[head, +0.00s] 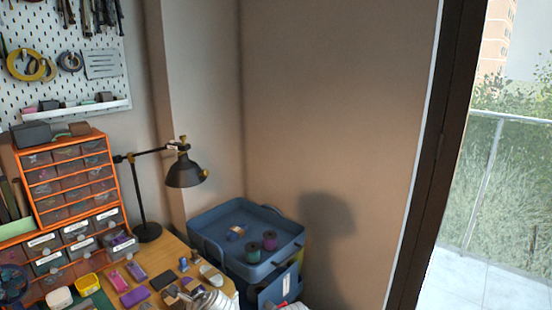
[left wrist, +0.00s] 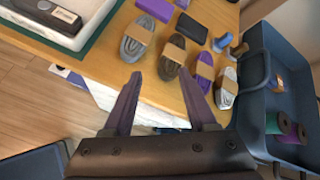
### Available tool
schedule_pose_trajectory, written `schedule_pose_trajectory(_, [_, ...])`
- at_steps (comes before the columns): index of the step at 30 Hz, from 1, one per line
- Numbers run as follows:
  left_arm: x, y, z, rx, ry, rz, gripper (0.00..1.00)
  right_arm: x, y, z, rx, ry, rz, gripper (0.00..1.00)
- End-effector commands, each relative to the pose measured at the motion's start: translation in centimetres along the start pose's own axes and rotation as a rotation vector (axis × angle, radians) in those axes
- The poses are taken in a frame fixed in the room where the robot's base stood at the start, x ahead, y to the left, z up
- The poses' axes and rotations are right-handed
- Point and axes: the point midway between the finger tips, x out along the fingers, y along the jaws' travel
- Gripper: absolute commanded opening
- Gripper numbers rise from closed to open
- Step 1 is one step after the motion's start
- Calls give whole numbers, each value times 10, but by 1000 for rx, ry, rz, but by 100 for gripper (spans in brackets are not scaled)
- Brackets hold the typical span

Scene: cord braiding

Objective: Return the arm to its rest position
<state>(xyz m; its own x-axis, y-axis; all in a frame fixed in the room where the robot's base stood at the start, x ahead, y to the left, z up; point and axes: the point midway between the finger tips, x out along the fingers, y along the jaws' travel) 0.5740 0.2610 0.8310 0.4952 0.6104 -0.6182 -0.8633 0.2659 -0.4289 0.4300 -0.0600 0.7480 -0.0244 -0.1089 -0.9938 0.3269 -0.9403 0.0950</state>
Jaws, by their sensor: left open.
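My left gripper (left wrist: 160,78) shows in the left wrist view with its two dark fingers spread apart and nothing between them. Its fingertips point toward the front edge of the wooden table (left wrist: 105,62), close to a row of wrapped cord bundles. These are a grey bundle (left wrist: 138,40), a dark brown bundle (left wrist: 172,57), a purple bundle (left wrist: 201,73) and a pale grey bundle (left wrist: 226,88), each with a tan band. My right gripper is in neither view.
A blue bin (head: 217,231) with several spools stands right of the table; it also shows in the left wrist view (left wrist: 250,75). A black lamp (head: 186,172) and an orange drawer cabinet (head: 112,165) stand at the back. Open floor (left wrist: 40,85) lies left of the gripper.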

Motion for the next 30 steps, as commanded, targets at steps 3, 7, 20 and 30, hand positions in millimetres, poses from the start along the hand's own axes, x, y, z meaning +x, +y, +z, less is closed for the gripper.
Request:
schedule_pose_trajectory(3, [-12,13,-31,-206,87,74,58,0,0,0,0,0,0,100])
schedule_pose_trajectory(7, [-35,35,-77,-506,191,228,58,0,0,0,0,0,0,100])
schedule_pose_trajectory(20, [-128,98,-180,-1148,230,790,58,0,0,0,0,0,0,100])
schedule_pose_trajectory(30, [-179,81,-152,-1221,199,878,58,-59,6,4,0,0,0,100])
